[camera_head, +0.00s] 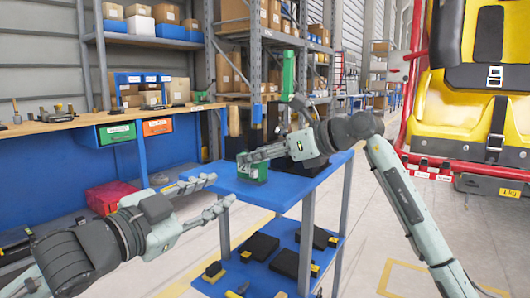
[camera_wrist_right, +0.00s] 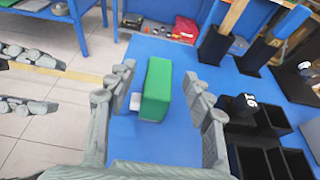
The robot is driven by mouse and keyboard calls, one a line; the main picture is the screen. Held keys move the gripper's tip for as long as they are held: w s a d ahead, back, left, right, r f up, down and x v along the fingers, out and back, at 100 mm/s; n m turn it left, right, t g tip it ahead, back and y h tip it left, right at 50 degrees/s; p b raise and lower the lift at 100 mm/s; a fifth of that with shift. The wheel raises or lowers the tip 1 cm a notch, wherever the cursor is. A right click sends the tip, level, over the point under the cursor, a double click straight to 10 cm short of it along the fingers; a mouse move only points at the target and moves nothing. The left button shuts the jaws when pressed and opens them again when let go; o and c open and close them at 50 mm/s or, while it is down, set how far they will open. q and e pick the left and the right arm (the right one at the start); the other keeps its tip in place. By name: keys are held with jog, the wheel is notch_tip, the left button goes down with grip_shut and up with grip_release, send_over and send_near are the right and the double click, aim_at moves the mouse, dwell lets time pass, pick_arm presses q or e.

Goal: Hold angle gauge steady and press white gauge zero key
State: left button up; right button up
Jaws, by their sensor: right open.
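The green angle gauge (camera_wrist_right: 156,92) stands on the blue cart top (camera_head: 281,189), between the spread fingers of my right gripper (camera_wrist_right: 160,78). I see gaps on both sides. A small white piece (camera_wrist_right: 135,102) shows at its left side in the right wrist view; I cannot tell if it is the zero key. In the head view the gauge (camera_head: 254,172) is partly behind my right gripper (camera_head: 243,160). My left gripper (camera_head: 224,188) is open and empty, left of the cart top and apart from the gauge. Its fingers (camera_wrist_right: 32,82) also show at the left of the right wrist view.
Black bins (camera_wrist_right: 265,160) and a black block marked 91 (camera_wrist_right: 240,104) stand right of the gauge. Tall black holders (camera_wrist_right: 212,45) stand behind. The cart's lower shelf (camera_head: 262,260) carries black boxes. A workbench (camera_head: 90,121) is at the left, a yellow seat (camera_head: 480,80) at the right.

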jog(key=x, duration=0.5)
jog(key=shift+w+a+f, duration=0.15)
jog(key=shift+w+a, duration=0.05)
jog(key=shift+a, duration=0.1)
jog(key=shift+c, duration=0.3)
grip_shut()
pick_arm(q)
jog(key=shift+r, duration=0.2)
jog(key=c, duration=0.3)
jog(key=n, duration=0.1)
jog(key=r+n, duration=0.1)
jog(key=n+y, duration=0.1)
jog(key=shift+w+a+r+n+g, duration=0.2)
jog(key=shift+r+n+g, duration=0.1)
jog(key=shift+n, duration=0.1)
grip_shut()
jog(key=shift+w+d+f+n+g, duration=0.2)
jog(key=shift+w+d+n, duration=0.35)
jog(key=shift+w+d, duration=0.4)
jog(key=shift+w+d+f+n+g, duration=0.2)
jog(key=shift+w+d+n, duration=0.3)
jog(key=shift+w+d, duration=0.4)
jog(key=shift+w+d+f+n+g, duration=0.2)
jog(key=shift+w+d+n, duration=0.45)
jog(key=shift+w, duration=0.5)
